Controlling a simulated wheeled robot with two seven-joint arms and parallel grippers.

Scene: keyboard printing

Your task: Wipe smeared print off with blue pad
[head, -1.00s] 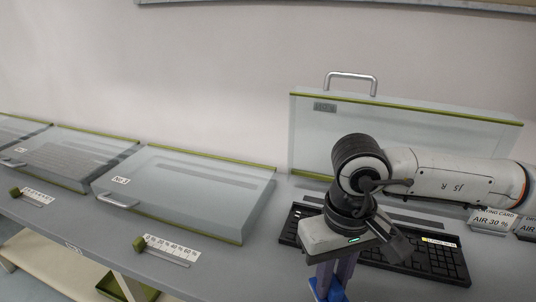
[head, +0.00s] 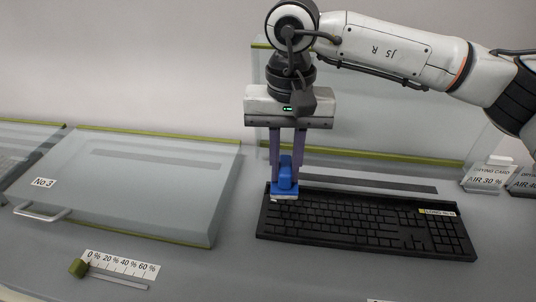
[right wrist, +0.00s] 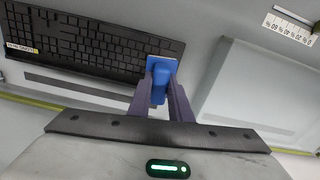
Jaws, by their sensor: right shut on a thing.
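A black keyboard (head: 365,225) lies on the grey bench. It also shows in the right wrist view (right wrist: 85,45). My right gripper (head: 287,180) is shut on the blue pad (head: 285,190), which points down at the keyboard's left end, by its far left corner. In the right wrist view the blue pad (right wrist: 160,80) sits between my fingertips and overlaps the keyboard's end. I cannot tell if the pad touches the keys. No smeared print can be made out at this size. A yellow label (head: 437,212) is at the keyboard's far right. My left gripper is not in view.
A closed clear cover marked No 3 (head: 130,180) stands left of the keyboard. An open clear cover (head: 400,135) stands behind the keyboard. A slider with a percent scale (head: 120,265) is at the front left. Drying cards (head: 485,177) stand at the right.

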